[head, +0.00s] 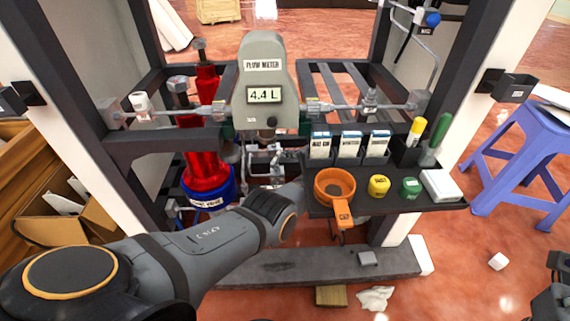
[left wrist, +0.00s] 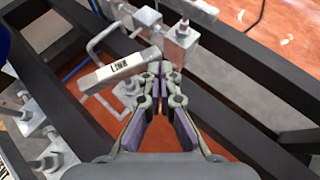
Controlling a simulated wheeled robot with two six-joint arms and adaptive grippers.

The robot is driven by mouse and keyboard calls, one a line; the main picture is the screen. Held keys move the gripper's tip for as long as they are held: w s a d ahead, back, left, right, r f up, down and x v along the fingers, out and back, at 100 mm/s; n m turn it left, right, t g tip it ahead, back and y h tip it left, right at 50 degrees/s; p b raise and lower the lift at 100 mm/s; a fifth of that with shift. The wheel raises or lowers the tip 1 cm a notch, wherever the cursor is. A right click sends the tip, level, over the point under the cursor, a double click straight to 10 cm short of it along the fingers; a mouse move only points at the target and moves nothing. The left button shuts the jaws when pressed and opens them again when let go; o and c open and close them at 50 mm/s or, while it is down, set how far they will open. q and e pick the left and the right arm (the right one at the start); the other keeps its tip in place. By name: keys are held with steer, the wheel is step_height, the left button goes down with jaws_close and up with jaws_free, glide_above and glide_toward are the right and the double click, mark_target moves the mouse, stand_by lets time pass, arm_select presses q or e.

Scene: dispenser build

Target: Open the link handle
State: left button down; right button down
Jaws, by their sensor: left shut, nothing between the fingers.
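The link handle (left wrist: 118,70) is a pale metal bar with a "LINK" label. It lies left of my left gripper (left wrist: 160,72) in the left wrist view, joined to bent metal rods. My left gripper is shut and empty, its fingertips close by the handle's right end. I cannot tell whether they touch it. In the head view my left arm reaches in below the flow meter (head: 262,80), and its gripper is small among the metal fittings there. A dark part at the lower right edge of the head view may belong to my right arm; its fingers are not clear.
Dark frame beams surround the fittings. A red cylinder (head: 205,140) in a blue collar stands left. A dark shelf holds an orange bowl (head: 334,187), a yellow pot (head: 379,186) and a green pot (head: 411,188). A blue stool (head: 530,140) stands right.

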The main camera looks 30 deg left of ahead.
arm_select(q)
steer(key=v, duration=1.2)
